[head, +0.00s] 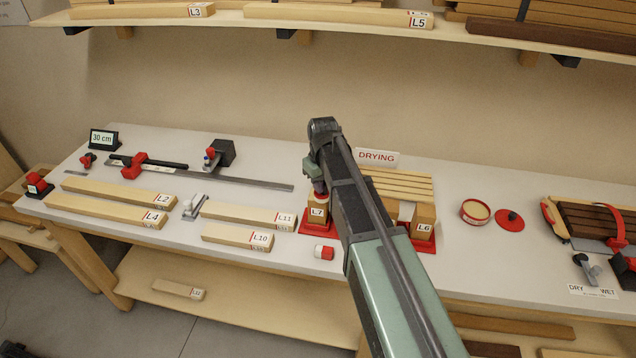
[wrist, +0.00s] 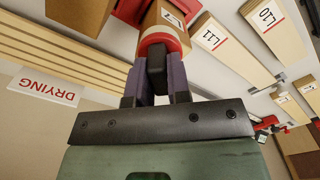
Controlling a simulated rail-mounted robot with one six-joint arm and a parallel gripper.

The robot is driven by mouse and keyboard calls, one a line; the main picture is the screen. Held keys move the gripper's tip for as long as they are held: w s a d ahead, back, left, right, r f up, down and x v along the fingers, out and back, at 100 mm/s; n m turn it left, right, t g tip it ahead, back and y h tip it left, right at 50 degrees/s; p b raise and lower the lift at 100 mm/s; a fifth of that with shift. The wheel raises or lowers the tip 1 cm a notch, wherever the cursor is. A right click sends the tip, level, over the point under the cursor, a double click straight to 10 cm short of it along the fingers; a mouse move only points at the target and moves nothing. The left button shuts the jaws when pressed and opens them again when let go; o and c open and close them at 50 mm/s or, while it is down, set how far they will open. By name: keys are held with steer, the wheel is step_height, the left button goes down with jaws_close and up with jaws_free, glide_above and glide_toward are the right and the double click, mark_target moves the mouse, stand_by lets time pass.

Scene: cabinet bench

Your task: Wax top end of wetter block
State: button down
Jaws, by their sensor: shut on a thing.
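Block L7 (head: 317,214) stands upright on a red stand (head: 318,240). Block L6 (head: 424,221) stands upright on another red stand, partly behind my arm. My gripper (head: 320,183) is over the top end of L7. In the wrist view my gripper (wrist: 157,88) is shut on the dark handle of a red-headed applicator (wrist: 156,67). Its head lies at the top end of L7 (wrist: 166,14); I cannot tell whether it touches. An open round wax tin (head: 475,211) and its red lid (head: 510,220) lie to the right.
A DRYING sign (head: 377,158) and slatted rack (head: 400,184) stand behind my arm. Boards L11 (head: 248,215) and L10 (head: 238,236) lie left of L7. A small red-and-white item (head: 324,252) lies in front of it. Dark boards (head: 590,222) are at right.

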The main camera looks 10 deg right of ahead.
steer(key=shift+w+d+r, duration=0.1)
steer(key=shift+w+d, duration=0.2)
steer(key=shift+w, duration=0.35)
steer(key=shift+w+d, duration=0.3)
steer(key=shift+w, duration=0.3)
steer(key=shift+w+a, duration=0.25)
steer(key=shift+a, duration=0.35)
steer(key=shift+w+a, duration=0.2)
steer(key=shift+a, duration=0.35)
steer(key=shift+s+d, duration=0.3)
steer(key=shift+s, duration=0.6)
steer(key=shift+s+d, duration=0.25)
steer(key=shift+s, duration=0.6)
steer(key=shift+w+a, duration=0.45)
steer(key=shift+a, duration=0.3)
steer(key=shift+w+a, duration=0.1)
steer(key=shift+a, duration=0.35)
steer(key=shift+w+d, duration=0.35)
steer(key=shift+d, duration=0.55)
steer(key=shift+w+d, duration=0.35)
steer(key=shift+d, duration=0.55)
steer(key=shift+s+a, duration=0.2)
steer(key=shift+a, duration=0.25)
steer(key=shift+s+a, duration=0.2)
steer(key=shift+a, duration=0.25)
step_height(320, 180, up, 6)
steer(key=p, duration=0.6)
steer(key=shift+w+f, duration=0.1)
steer(key=shift+f, duration=0.1)
